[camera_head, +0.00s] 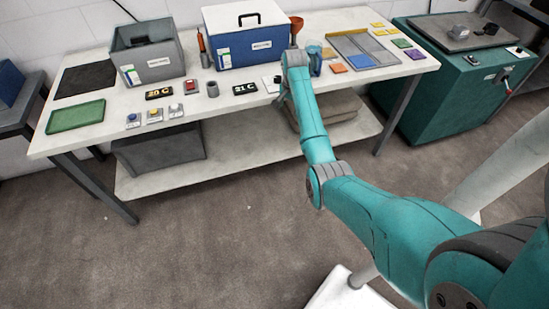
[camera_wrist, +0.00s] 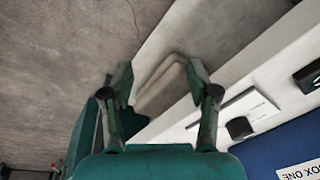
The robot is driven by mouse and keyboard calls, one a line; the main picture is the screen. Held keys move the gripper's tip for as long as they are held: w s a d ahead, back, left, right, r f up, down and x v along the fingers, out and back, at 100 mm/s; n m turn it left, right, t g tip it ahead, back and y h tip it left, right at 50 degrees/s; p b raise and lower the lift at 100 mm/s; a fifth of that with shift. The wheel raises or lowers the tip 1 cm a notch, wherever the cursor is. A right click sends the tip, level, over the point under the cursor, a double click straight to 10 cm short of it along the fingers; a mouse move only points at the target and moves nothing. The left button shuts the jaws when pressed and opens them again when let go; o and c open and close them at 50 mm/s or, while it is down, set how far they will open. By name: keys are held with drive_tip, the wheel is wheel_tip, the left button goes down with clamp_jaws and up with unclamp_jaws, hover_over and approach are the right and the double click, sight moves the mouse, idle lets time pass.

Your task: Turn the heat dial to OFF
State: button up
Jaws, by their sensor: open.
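A white plate with a black knob, which looks like the heat dial (camera_wrist: 240,128), shows in the wrist view just right of my right finger. In the head view the dial (camera_head: 271,82) sits on the white table, beside a black display reading 21 C (camera_head: 245,89). The dial's markings and setting are too small to read. My gripper (camera_wrist: 160,88) is open with nothing between its fingers, apart from the dial and above the table's front edge. In the head view my gripper is mostly hidden by my arm.
A blue box (camera_head: 243,48) with a white lid stands behind the dial. A partitioned tray (camera_head: 362,50) lies right of my arm.

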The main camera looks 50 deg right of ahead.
drive_tip(key=s+a+f+n+t+h, duration=0.1)
drive_tip(key=s+a+f+n+t, duration=0.1)
drive_tip(key=a+f, duration=1.1)
drive_tip(key=shift+s+a+f+n+t, duration=0.35)
drive_tip(key=shift+s+f+n, duration=0.35)
drive_tip(key=shift+s, duration=0.25)
drive_tip(key=s+a+f+n+t, duration=0.1)
drive_tip(key=s+a+f+n, duration=0.15)
drive_tip(key=s+a, duration=0.3)
drive_tip(key=s+a+f+n+t, duration=0.1)
drive_tip(key=s+a+f, duration=0.25)
drive_tip(key=a, duration=0.35)
drive_tip(key=s+a+r+n+t, duration=0.3)
drive_tip(key=s+a, duration=0.6)
drive_tip(key=s, duration=0.2)
drive_tip(key=s+a+r+n+t+y, duration=0.1)
drive_tip(key=s+a+r+n+t, duration=0.1)
drive_tip(key=s+r, duration=0.8)
drive_tip(key=s+a+r+n+t+y, duration=0.1)
drive_tip(key=s+a+r+n+t, duration=0.2)
drive_tip(key=s+a+r, duration=0.4)
drive_tip(key=s+r+n, duration=0.1)
drive_tip(key=s+r, duration=0.3)
drive_tip(key=r, duration=0.5)
drive_tip(key=shift+s+a, duration=0.2)
